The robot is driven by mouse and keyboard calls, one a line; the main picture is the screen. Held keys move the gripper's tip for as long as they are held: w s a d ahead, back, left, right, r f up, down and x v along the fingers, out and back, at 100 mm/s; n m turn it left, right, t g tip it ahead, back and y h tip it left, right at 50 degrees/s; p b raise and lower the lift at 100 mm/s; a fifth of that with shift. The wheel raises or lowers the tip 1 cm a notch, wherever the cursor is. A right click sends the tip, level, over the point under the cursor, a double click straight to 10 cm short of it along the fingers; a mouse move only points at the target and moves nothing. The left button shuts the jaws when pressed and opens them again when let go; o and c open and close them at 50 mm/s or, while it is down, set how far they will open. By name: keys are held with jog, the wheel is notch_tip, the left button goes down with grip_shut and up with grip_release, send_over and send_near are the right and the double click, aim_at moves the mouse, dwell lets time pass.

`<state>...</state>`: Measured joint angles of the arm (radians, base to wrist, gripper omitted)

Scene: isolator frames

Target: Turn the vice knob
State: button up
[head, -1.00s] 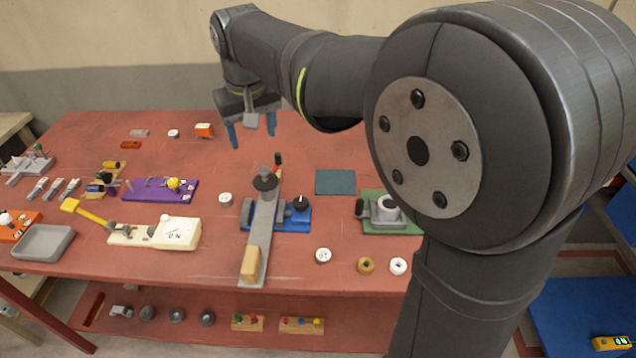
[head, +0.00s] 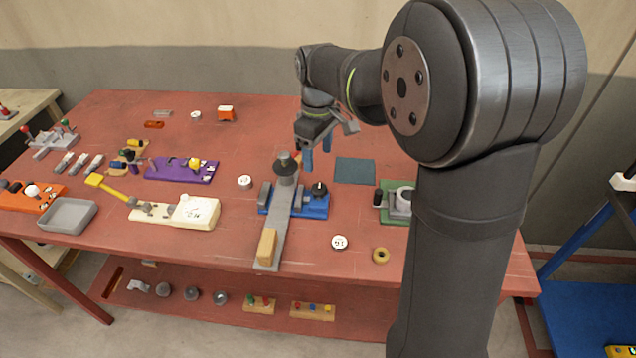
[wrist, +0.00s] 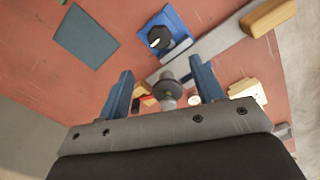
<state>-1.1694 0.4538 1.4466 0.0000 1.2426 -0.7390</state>
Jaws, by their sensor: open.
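A black knob (head: 319,189) with a white pointer mark sits at the right of a blue-based fixture (head: 313,208), which appears to be the vice. A long grey bar (head: 275,232) crosses this fixture, with a dark conical post (head: 286,168) on it. My gripper (head: 318,152) is open and empty, pointing down above the table behind the fixture. In the wrist view, the knob (wrist: 159,38) lies just beyond the open fingers (wrist: 165,72), apart from them. The post (wrist: 168,90) shows between the fingers, further down the picture.
A dark green mat (head: 355,171) lies right of the fixture. A green-based device (head: 386,214) stands further right, partly hidden by my arm. A wooden block (head: 267,246) sits on the bar's front end. A cream instrument (head: 196,212) and purple board (head: 170,170) lie left.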

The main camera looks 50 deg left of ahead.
aim_at(318, 188)
notch_tip(318, 188, down, 10)
jog(key=shift+f, duration=0.15)
dwell(0.3)
jog(key=c, duration=1)
